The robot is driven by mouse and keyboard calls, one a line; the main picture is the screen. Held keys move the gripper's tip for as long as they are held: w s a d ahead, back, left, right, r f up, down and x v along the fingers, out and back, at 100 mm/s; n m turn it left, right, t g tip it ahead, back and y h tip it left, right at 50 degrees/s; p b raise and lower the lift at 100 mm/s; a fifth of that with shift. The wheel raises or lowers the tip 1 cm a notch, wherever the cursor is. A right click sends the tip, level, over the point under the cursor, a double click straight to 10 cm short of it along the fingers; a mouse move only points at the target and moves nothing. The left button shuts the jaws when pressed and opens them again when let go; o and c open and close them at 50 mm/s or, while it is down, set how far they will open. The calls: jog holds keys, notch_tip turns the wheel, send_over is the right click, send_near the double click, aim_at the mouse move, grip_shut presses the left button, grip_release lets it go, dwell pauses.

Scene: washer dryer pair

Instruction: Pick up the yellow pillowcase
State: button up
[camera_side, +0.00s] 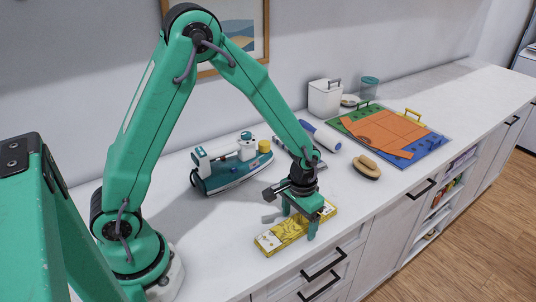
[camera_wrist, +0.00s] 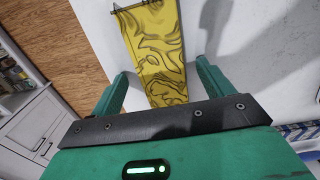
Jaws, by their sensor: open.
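The yellow pillowcase (camera_side: 272,240) lies flat on the white counter near its front edge, as a long narrow folded strip with a darker wavy pattern. In the wrist view the yellow pillowcase (camera_wrist: 155,40) runs from the top down between the fingers, and its near end is hidden behind my gripper's body. My gripper (camera_side: 299,221) points down over the strip, with one finger on each long side. In the wrist view my gripper (camera_wrist: 162,70) is open, with a gap between each finger and the cloth. I cannot tell whether the fingertips touch the counter.
A coloured board (camera_side: 436,149) with orange cloth (camera_side: 385,130) lies further right. The white counter (camera_side: 355,215) is clear near the front right.

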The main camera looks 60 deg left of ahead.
aim_at(299, 223)
dwell(0.5)
jog(key=c, duration=1.1)
jog(key=shift+r, duration=0.15)
jog(key=shift+r, duration=0.9)
notch_tip(299, 223, up, 2)
jog(key=shift+s+d+r, duration=0.1)
jog(key=shift+d+r, duration=0.05)
jog(key=s+d+r, duration=0.6)
jog(key=s+d, duration=0.1)
jog(key=d, duration=0.1)
jog(key=shift+s+d+r, duration=0.2)
jog(key=shift+d+r, duration=0.1)
